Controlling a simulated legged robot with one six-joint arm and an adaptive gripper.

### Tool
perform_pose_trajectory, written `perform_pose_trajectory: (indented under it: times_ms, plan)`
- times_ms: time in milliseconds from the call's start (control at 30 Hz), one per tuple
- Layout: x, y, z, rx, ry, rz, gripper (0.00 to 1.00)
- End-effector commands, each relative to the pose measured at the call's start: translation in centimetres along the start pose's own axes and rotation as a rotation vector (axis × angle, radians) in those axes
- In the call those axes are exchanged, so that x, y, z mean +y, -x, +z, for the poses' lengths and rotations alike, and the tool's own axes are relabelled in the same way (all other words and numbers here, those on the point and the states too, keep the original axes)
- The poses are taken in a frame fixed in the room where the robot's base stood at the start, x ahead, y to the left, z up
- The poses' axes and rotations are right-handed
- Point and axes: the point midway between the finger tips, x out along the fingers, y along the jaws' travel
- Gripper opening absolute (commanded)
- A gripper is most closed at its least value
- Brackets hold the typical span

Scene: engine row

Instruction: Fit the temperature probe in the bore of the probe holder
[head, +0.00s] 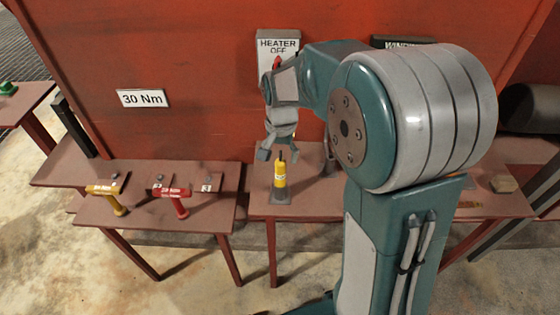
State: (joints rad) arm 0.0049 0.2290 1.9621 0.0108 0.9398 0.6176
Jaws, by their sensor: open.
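A yellow, upright piece with a thin dark tip (280,173) looks like the temperature probe. It stands above a dark grey block (280,197) that may be the probe holder, near the front edge of the middle table. I cannot tell whether it sits inside a bore or on top of the block. My gripper (277,153) is open just above and around the level of the dark tip, pointing down. No gap or touch between the fingers and the probe can be made out at this size.
The middle table (258,207) stands before a red wall with a heater sign (278,45). On the left table (150,213) lie a yellow-handled tool (105,192) and a red-handled tool (173,195).

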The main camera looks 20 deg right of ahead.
Motion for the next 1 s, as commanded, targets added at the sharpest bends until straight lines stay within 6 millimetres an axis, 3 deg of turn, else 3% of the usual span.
perform_pose_trajectory:
  times_ms: [200, 400, 567, 1000]
  plan:
    - [-0.1, 4.8, -0.1, 0.004, 0.0, -0.002, 0.82]
    - [-0.1, 7.7, -0.1, 0.001, 0.0, 0.0, 0.82]
    - [-0.1, 8.5, -0.1, 0.0, 0.0, 0.001, 0.82]
    - [-0.1, 8.5, -0.1, -0.001, 0.0, 0.001, 0.82]
